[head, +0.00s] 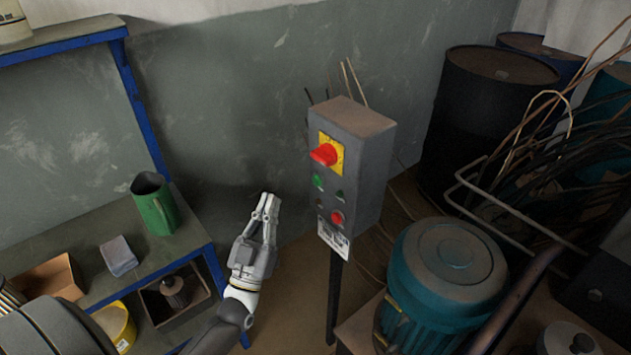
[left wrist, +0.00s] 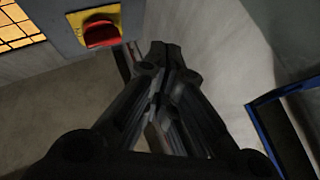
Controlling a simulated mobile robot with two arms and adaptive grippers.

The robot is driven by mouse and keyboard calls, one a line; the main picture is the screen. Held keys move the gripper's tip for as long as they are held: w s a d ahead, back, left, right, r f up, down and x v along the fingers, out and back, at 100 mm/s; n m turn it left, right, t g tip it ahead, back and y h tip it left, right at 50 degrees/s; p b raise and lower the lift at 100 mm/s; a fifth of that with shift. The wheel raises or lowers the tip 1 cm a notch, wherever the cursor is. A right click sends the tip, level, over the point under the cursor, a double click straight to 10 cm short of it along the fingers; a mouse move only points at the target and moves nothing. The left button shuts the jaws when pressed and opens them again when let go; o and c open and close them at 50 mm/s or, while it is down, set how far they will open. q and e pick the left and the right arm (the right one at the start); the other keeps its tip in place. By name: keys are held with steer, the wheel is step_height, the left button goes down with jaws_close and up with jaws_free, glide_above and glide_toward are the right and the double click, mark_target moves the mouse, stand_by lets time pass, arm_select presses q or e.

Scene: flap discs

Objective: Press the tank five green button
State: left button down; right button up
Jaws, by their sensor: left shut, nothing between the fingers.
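A grey control box (head: 363,160) stands on a post in the middle of the head view. Its face has a red emergency knob on a yellow plate (head: 337,142), a green button (head: 318,181) below it, small dark buttons and a red button (head: 337,218). No readable tank label shows. My left gripper (head: 268,200) is shut and empty, left of the box and apart from it. In the left wrist view its closed fingers (left wrist: 167,48) point up, with a red knob (left wrist: 101,34) at upper left. The green button does not show there. My right gripper is not in view.
A blue-framed workbench (head: 100,240) with a green jug (head: 154,205) is at left. A teal motor (head: 447,270) stands right of the post. Dark drums (head: 480,110) and tangled cables fill the right side. Free room lies between the bench and the box.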

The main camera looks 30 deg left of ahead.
mark_target(317, 180)
arm_select(q)
steer(key=w+d+b, duration=0.2)
steer(key=w+d, duration=0.1)
steer(key=w, duration=0.4)
steer(key=shift+w, duration=0.35)
steer(key=shift+d, duration=0.1)
stand_by(1.1)
steer(key=shift+w+d, duration=0.15)
steer(key=shift+w, duration=0.2)
steer(key=shift+w+d, duration=0.2)
steer(key=shift+w, duration=0.25)
stand_by(0.6)
steer(key=shift+s+a, duration=0.1)
steer(key=shift+s, duration=0.05)
steer(key=shift+s+a, duration=0.25)
steer(key=shift+s, duration=0.45)
